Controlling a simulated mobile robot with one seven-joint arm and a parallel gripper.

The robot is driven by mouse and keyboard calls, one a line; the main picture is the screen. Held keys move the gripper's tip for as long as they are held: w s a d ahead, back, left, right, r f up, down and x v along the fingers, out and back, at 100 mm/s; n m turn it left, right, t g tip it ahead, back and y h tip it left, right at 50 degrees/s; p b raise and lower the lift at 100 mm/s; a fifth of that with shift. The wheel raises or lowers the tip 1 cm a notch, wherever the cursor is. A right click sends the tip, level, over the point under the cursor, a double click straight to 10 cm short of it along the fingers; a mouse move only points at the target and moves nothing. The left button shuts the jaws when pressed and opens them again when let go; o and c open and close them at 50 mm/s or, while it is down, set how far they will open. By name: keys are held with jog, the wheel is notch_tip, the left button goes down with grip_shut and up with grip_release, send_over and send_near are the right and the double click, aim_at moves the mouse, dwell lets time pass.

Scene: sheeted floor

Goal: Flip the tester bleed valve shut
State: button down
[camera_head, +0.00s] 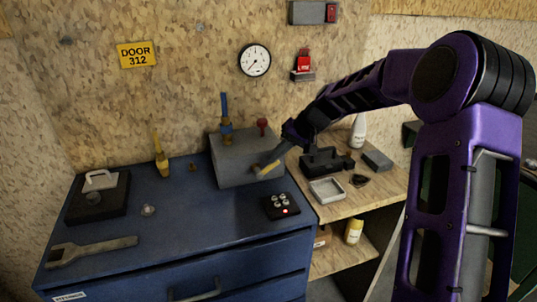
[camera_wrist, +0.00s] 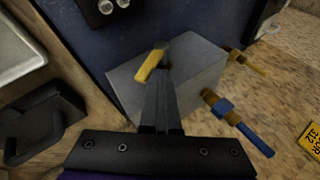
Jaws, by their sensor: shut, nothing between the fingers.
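The tester looks to be the grey box (camera_head: 232,160) on the blue cabinet top; it also shows in the wrist view (camera_wrist: 198,72). A short yellow lever (camera_head: 267,169) is at its front right, and it also shows in the wrist view (camera_wrist: 150,66). A brass valve with an upright blue handle (camera_head: 225,105) stands on the box; the wrist view shows it too (camera_wrist: 235,122). I cannot tell for sure which is the bleed valve. My gripper (camera_wrist: 162,82) is shut and empty, its tips close to the yellow lever. Contact is unclear.
A red knob (camera_head: 262,124) stands on the box beside the blue-handled valve. A separate yellow-handled valve (camera_head: 161,160) is at the cabinet's back. A black button box (camera_head: 281,206) lies in front. A wrench (camera_head: 90,251) lies front left. A wooden shelf (camera_head: 340,212) with a tray is right.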

aim_at(279, 163)
jog(key=f+y, duration=0.1)
jog(key=d+y+b, duration=0.1)
jog(key=y, duration=0.1)
jog(key=d+f+m+y+b, duration=0.1)
jog(key=shift+w+d+f+g+y, duration=0.2)
jog(key=shift+w+f+g+y, duration=0.1)
jog(key=shift+f, duration=0.25)
jog(key=shift+d+f, duration=0.2)
jog(key=shift+f, duration=0.05)
jog(key=s+d+r+p, duration=0.1)
jog(key=d+r+p, duration=0.1)
jog(key=d+r, duration=0.6)
jog(key=shift+s+d+r, duration=0.15)
jog(key=shift+d+r, duration=0.1)
jog(key=shift+r, duration=0.3)
